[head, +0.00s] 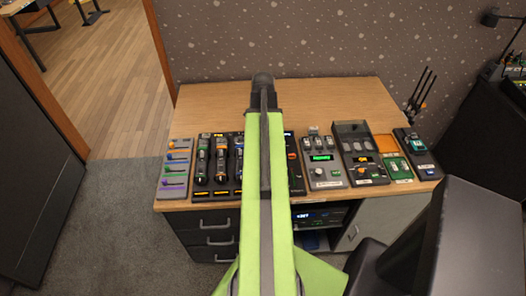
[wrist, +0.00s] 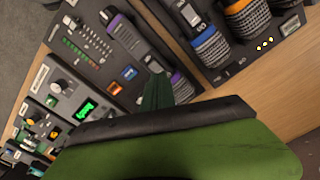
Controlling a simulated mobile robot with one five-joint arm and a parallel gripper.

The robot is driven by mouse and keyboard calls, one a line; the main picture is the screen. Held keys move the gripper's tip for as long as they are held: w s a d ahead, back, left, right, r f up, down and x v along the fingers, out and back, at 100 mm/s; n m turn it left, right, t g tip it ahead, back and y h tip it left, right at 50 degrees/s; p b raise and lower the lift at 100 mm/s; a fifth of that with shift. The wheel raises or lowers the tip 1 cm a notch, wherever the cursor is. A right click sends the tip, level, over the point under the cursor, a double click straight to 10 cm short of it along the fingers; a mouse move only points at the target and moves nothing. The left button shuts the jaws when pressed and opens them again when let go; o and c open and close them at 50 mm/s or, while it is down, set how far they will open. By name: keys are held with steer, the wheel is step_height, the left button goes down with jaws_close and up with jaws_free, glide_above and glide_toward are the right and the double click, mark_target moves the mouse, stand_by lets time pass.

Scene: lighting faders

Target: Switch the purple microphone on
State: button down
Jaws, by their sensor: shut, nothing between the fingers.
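The purple microphone (wrist: 130,38) lies on a dark panel in the wrist view, a grey body with a purple end and a purple ring. Its grille end is partly hidden by my gripper. My gripper (wrist: 154,70) shows as a narrow dark green tip over the microphone's body. It is shut and empty; I cannot tell whether it touches the microphone. The microphone's switch is not clear to see. In the head view my green arm reaches over the desk and hides the purple microphone and the gripper.
Microphones with blue (wrist: 205,36) and orange rings lie on the neighbouring panel. Slider rows (wrist: 85,50) and a panel with a green display (wrist: 86,110) lie on the other side. In the head view, the desk's back strip (head: 215,103) is clear, and a fader panel (head: 175,168) stands left.

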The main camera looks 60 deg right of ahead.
step_height(320, 180, up, 5)
steer(key=p, duration=0.4)
steer(key=shift+f, duration=0.2)
